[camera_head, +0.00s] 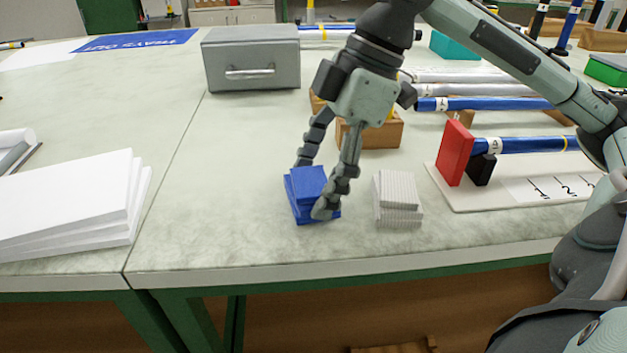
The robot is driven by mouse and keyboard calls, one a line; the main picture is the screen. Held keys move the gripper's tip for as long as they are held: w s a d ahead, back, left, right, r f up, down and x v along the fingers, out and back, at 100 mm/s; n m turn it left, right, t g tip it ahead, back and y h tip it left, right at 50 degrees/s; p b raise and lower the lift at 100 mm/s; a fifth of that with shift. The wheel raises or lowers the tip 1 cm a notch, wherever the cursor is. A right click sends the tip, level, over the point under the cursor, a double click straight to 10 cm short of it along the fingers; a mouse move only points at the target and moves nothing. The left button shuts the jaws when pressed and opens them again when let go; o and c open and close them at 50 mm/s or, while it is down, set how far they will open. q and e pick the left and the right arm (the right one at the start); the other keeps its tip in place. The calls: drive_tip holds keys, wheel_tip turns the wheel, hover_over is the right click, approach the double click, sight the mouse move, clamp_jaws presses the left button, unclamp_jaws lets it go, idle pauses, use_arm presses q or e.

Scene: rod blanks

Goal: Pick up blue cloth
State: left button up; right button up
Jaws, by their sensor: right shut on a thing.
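The blue cloth (305,188) is a folded stack on the pale tabletop, left of a striped grey-white folded cloth (398,198). My right gripper (312,192) reaches down from above, with one finger at the blue cloth's far left side and the other across its right side. It is shut on the blue cloth, and the near finger hides part of it. I cannot tell whether the cloth's underside is clear of the table. My left gripper is not in view.
A grey metal box (251,62) stands behind. A wooden block (380,132) sits behind the gripper. On the right, a white board (470,200) holds a red block (454,153) and a blue rod (530,144). White sheets (75,200) lie at left. The table between sheets and cloth is clear.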

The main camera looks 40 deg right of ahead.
sight(299, 187)
drive_tip(key=shift+r, duration=0.6)
drive_tip(key=shift+r+p, duration=0.55)
drive_tip(key=r, duration=0.1)
drive_tip(key=r+p, duration=0.1)
drive_tip(key=shift+s+a+r, duration=0.25)
drive_tip(key=shift+s+r, duration=0.1)
drive_tip(key=shift+s, duration=0.05)
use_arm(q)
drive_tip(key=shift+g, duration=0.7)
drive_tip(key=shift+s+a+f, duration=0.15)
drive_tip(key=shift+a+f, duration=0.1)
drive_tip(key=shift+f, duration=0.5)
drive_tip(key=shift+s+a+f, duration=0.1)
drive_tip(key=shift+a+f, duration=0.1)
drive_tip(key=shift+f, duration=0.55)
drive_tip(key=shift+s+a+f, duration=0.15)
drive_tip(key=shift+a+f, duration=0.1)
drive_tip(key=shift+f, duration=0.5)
use_arm(e)
drive_tip(key=s+a+r, duration=0.5)
drive_tip(key=s+r, duration=0.1)
drive_tip(key=s, duration=0.3)
drive_tip(key=shift+s+a, duration=0.15)
drive_tip(key=shift+a, duration=0.1)
